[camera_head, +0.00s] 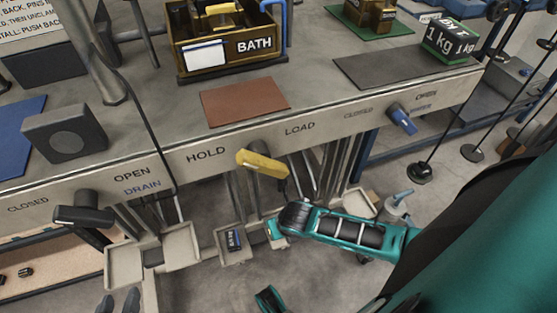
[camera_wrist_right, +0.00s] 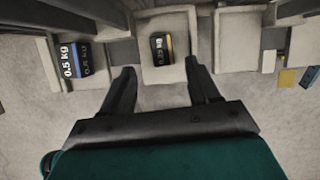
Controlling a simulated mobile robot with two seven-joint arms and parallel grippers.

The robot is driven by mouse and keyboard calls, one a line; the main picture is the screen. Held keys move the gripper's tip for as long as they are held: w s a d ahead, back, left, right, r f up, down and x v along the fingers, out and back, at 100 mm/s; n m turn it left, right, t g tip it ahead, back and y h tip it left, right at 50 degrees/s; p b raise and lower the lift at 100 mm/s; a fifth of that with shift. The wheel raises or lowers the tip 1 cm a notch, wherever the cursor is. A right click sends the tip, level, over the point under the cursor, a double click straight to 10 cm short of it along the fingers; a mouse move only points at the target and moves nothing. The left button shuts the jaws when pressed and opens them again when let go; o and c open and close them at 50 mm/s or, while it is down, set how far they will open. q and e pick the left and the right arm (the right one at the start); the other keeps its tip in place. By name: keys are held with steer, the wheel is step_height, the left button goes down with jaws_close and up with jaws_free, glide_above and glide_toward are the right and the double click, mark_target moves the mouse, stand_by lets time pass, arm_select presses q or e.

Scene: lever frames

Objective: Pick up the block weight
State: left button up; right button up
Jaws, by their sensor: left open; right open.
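A dark block weight marked 0.25 kg (camera_wrist_right: 160,47), with a yellow stripe, lies in a small pale tray in the right wrist view. My right gripper (camera_wrist_right: 160,68) is open and empty, its fingers apart on the near side of that weight. A 0.5 kg weight (camera_wrist_right: 73,60) with a blue stripe lies in a tray to the left; it also shows in the head view (camera_head: 234,240). A larger 1 kg block (camera_head: 450,40) stands on the bench at the right. My left gripper (camera_head: 118,303) is open and empty at the bottom left.
The bench front (camera_head: 200,160) carries a yellow lever (camera_head: 260,163), a black lever (camera_head: 84,215) and a blue lever (camera_head: 402,120). Trays hang below on rods. A BATH crate (camera_head: 225,70) stands on the bench. A brown mat (camera_head: 244,102) lies bare.

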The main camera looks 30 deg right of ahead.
steer(key=b+x, duration=0.1)
steer(key=x, duration=0.1)
steer(key=b+x, duration=0.2)
steer(key=x, duration=0.1)
steer(key=shift+w+d, duration=0.15)
steer(key=shift+d, duration=0.1)
steer(key=c, duration=0.3)
jaws_close()
